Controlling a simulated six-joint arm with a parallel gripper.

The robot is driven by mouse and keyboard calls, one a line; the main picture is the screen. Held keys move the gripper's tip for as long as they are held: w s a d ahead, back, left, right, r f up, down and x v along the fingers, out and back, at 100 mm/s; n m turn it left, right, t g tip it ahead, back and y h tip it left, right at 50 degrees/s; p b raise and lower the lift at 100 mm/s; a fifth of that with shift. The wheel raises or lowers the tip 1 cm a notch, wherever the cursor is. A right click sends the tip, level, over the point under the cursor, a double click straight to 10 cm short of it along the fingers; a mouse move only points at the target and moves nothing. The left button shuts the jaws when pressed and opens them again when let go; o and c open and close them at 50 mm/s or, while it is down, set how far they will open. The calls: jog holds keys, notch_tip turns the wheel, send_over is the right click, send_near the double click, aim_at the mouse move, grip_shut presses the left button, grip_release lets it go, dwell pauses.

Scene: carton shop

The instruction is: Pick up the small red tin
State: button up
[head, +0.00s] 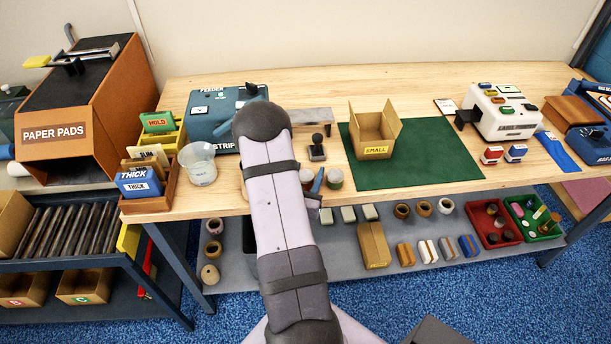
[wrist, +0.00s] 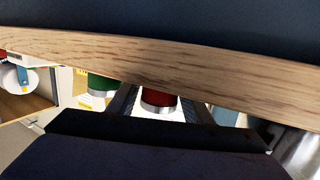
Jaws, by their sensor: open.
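In the wrist view the small red tin (wrist: 158,98), with a pale metal band, shows beyond the dark body of my gripper (wrist: 156,112). The tin appears between the jaws, which are open. I cannot tell whether either jaw touches it. A wooden edge covers part of the tin. A green tin (wrist: 98,84) is to its left in this view. My arm hides most of my gripper there.
A clear beaker (head: 201,166) and card boxes stand left of my arm. A black stamp (head: 317,148) is behind the tins. An open carton marked SMALL (head: 374,133) sits on a green mat (head: 440,150) to the right. The lower shelf (head: 330,262) holds several blocks and rings.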

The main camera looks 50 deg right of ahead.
jog(key=shift+x, duration=0.8)
jog(key=c, duration=0.8)
jog(key=shift+r, duration=0.25)
notch_tip(320, 180, up, 18)
jog(key=shift+f, duration=0.2)
